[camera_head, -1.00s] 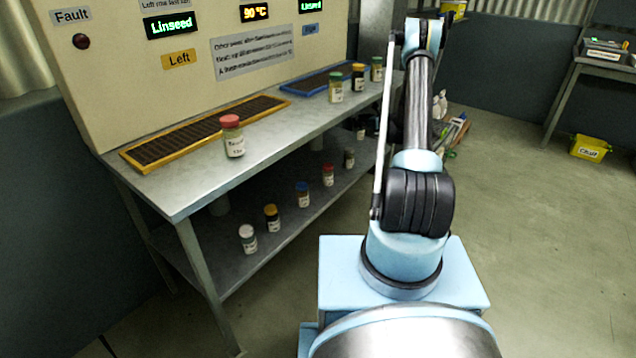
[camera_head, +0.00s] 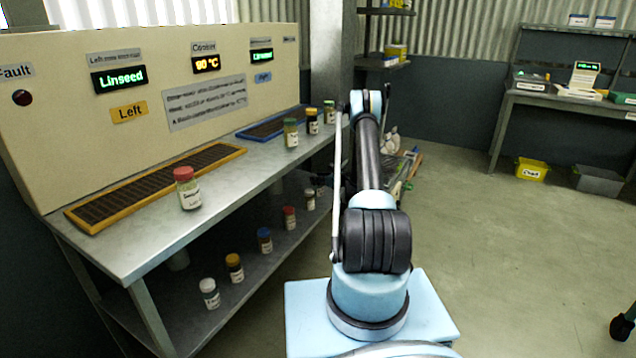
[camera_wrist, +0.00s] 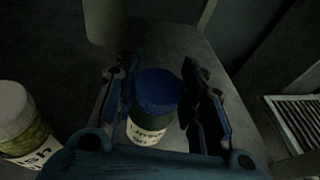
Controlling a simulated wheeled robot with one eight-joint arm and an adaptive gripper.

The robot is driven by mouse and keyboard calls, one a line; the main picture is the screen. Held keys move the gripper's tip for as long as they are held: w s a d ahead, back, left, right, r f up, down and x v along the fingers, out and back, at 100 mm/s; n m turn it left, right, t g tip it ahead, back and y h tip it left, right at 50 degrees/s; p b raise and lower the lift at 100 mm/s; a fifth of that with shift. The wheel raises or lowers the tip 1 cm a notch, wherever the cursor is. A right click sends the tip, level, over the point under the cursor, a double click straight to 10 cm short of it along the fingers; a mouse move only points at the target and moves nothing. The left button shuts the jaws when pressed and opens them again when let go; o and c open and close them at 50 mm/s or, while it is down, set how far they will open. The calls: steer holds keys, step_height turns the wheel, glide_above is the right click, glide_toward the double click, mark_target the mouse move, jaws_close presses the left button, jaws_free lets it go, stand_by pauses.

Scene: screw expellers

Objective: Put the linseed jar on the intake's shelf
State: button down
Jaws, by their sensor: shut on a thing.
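My gripper (camera_wrist: 157,78) is shut on a jar with a blue lid (camera_wrist: 158,92) in the wrist view. The jar has dark green contents and a white label that seems to read "Linseed", though it is blurred. It looks upright over a dark grey surface; I cannot tell whether it touches it. In the head view my arm reaches away from me and hides the gripper and the held jar. The machine (camera_head: 70,120) has screens reading "Linseed". Before it runs a metal bench top (camera_head: 125,245), with a lower shelf (camera_head: 240,310) beneath.
A red-lidded jar (camera_head: 187,190) stands by the yellow-framed grate (camera_head: 150,188). Several jars stand near the blue-framed grate (camera_head: 270,125); others line the lower shelf. A white-lidded jar (camera_wrist: 18,115) is left of my gripper. Floor on the right is mostly clear.

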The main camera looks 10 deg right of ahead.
steer(key=c, duration=1)
jaws_free()
steer(key=shift+c, duration=0.2)
steer(key=v, duration=1.2)
steer(key=shift+s, duration=0.2)
